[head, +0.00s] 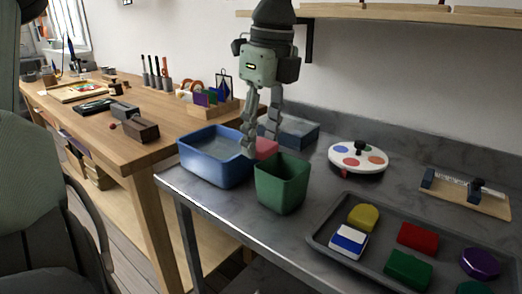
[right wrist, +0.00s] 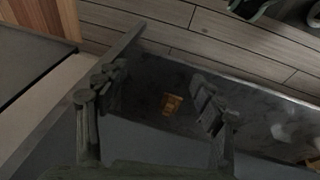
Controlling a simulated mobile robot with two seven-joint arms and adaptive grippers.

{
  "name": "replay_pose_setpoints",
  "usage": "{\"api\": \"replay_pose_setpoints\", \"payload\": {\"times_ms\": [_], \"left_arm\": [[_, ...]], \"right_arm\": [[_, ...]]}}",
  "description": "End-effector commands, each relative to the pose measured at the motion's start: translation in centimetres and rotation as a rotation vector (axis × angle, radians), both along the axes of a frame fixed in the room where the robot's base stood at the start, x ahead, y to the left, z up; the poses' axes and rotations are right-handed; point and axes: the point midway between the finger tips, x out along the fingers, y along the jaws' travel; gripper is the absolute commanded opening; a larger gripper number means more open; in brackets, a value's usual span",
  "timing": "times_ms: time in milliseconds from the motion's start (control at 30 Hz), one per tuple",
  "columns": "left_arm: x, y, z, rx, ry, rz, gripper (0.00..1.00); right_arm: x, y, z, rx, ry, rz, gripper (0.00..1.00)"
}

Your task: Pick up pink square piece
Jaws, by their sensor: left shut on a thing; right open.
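The pink square piece (head: 266,149) shows in the head view between the fingertips of my left gripper (head: 260,145). That gripper points straight down and is shut on the piece. The piece is partly hidden by the green cup and a finger, and I cannot tell whether it touches the worktop. My right gripper (right wrist: 150,105) shows in the right wrist view with its fingers wide apart, open and empty. It is not visible in the head view.
A green cup (head: 282,187) stands just in front of the piece, and a blue bin (head: 208,165) to its left. A grey-blue box (head: 298,132) is behind. A white palette (head: 358,158) and a grey tray (head: 318,236) of coloured pieces lie to the right.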

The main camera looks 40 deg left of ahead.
Motion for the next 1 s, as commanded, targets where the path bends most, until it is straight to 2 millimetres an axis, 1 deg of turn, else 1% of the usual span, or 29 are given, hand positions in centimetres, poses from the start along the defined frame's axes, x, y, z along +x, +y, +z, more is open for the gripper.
{"api": "replay_pose_setpoints", "payload": {"times_ms": [33, 67, 300, 400, 500, 700, 1000], "left_arm": [[0.1, 0.0, 1.2, 0.004, -0.007, 0.0, 0.06], [-0.3, 0.7, 1.4, -0.001, -0.008, 0.004, 0.06], [-3.0, 5.4, 4.6, -0.002, -0.01, 0.003, 0.06], [-4.0, 7.2, 5.8, -0.002, -0.008, 0.002, 0.06], [-4.8, 8.5, 6.7, -0.002, -0.006, 0.001, 0.06], [-5.6, 10.0, 7.6, -0.001, -0.003, 0.0, 0.06], [-5.7, 10.2, 7.8, 0.0, 0.0, -0.001, 0.06]], "right_arm": [[-0.1, -0.1, 0.0, -0.002, 0.001, 0.0, 0.68], [-0.1, -0.1, 0.1, -0.003, 0.0, 0.0, 0.68], [0.1, -0.4, 1.6, -0.017, -0.014, 0.005, 0.68], [0.1, -0.4, 2.1, -0.018, -0.018, 0.005, 0.68], [0.0, -0.4, 2.5, -0.02, -0.02, 0.004, 0.68], [-0.3, -0.3, 3.0, -0.021, -0.018, 0.003, 0.68], [-0.7, -0.2, 2.9, -0.017, -0.011, 0.0, 0.68]]}}
